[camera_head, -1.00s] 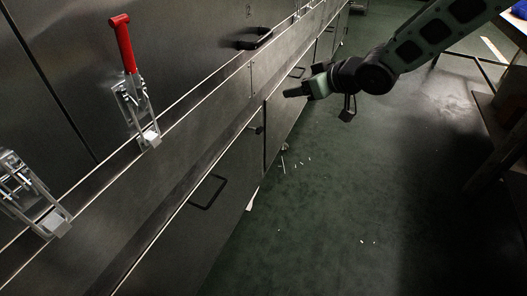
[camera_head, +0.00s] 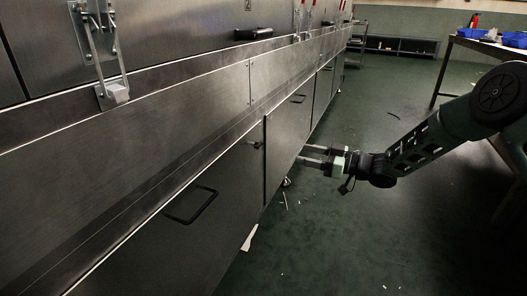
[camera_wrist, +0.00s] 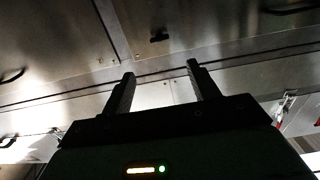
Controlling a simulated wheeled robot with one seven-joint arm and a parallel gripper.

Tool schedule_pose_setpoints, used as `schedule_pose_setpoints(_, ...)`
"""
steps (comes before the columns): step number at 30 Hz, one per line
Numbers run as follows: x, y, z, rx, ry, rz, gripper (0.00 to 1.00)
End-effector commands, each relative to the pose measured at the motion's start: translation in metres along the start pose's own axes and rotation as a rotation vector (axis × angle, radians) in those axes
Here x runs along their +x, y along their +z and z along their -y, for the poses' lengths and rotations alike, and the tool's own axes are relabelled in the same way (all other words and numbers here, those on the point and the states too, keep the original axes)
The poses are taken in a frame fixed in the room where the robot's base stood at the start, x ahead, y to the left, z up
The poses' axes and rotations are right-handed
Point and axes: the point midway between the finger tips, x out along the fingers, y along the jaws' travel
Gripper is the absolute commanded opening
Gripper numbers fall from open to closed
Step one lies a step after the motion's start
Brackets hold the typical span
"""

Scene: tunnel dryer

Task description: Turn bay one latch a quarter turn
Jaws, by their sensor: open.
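A small dark latch (camera_head: 256,145) projects from the steel lower panel, close to a door edge; which bay it belongs to I cannot tell. A small dark latch (camera_wrist: 159,36) also shows in the wrist view, on the panel beyond the fingertips. My gripper (camera_head: 307,155) is open and empty, to the right of the latch in the head view and apart from it, its fingers pointing left toward the panels. In the wrist view my gripper (camera_wrist: 161,72) has both fingers parted with nothing between them.
A metal toggle clamp (camera_head: 113,92) sits on the ledge at upper left. A dark wire handle (camera_head: 190,205) and a black handle (camera_head: 254,33) stick out from the panels. A bench with blue bins (camera_head: 477,33) stands at right. The green floor (camera_head: 340,235) is mostly clear, with white scraps.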

Motion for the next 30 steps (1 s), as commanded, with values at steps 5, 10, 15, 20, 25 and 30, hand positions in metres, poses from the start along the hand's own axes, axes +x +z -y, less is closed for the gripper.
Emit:
schedule_pose_setpoints(5, 0.039, 0.005, 0.001, -0.003, -0.003, -0.001, 0.6)
schedule_pose_setpoints(10, 0.074, 0.005, 0.001, -0.004, -0.002, -0.001, 0.6)
schedule_pose_setpoints(15, 0.108, 0.005, 0.001, -0.002, -0.001, 0.0, 0.6)
schedule_pose_setpoints(20, 0.132, 0.004, 0.0, -0.002, 0.0, 0.001, 0.6)
schedule_pose_setpoints(25, 0.144, 0.002, 0.0, -0.002, 0.001, 0.001, 0.6)
schedule_pose_setpoints(30, 0.147, 0.001, 0.0, -0.001, 0.002, 0.002, 0.6)
